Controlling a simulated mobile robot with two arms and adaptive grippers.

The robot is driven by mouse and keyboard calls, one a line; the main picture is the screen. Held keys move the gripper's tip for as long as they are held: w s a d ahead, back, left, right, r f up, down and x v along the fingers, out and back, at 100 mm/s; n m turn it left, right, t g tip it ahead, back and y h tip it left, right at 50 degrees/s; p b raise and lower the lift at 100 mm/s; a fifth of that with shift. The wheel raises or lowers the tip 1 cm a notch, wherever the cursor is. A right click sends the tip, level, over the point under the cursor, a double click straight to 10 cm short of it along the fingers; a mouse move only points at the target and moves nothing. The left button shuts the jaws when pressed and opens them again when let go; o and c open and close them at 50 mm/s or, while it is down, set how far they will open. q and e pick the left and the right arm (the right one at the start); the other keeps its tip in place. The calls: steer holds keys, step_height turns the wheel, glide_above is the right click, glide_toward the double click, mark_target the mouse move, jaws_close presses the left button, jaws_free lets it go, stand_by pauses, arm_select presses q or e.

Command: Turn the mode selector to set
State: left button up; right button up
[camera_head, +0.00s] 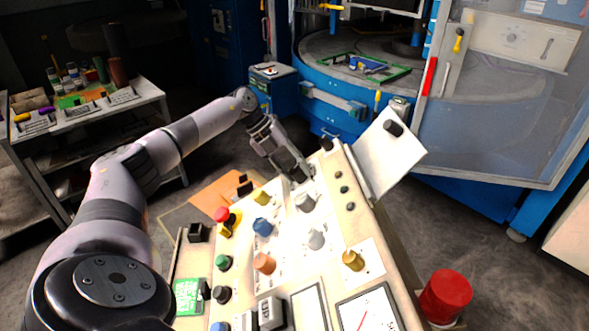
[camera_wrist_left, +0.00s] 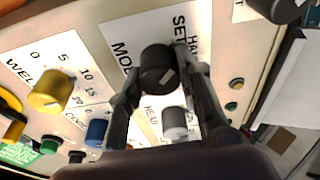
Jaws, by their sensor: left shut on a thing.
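The mode selector (camera_wrist_left: 157,66) is a dark round knob with a light pointer mark. It stands on a white label reading "MODE", "SET" and "HA…" in the left wrist view. My left gripper (camera_wrist_left: 162,78) is shut on this knob, one finger on each side. In the head view my left gripper (camera_head: 301,176) comes down on the far edge of the sloping control panel (camera_head: 285,222) and hides the selector. The pointer mark lies slanted; I cannot tell which label it points to. My right gripper is not in view.
Other knobs crowd the panel: yellow (camera_head: 262,197), blue (camera_head: 263,227), grey (camera_head: 305,202) and a red button (camera_head: 221,214). A black knob (camera_head: 326,145) stands close right of the gripper. A tilted white plate (camera_head: 385,158) rises at the right. A blue machine (camera_head: 340,110) stands behind.

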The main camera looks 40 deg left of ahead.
arm_select(q)
steer(key=shift+a+r, duration=0.1)
steer(key=o, duration=1.1)
steer(key=shift+o, duration=0.2)
steer(key=v, duration=1.2)
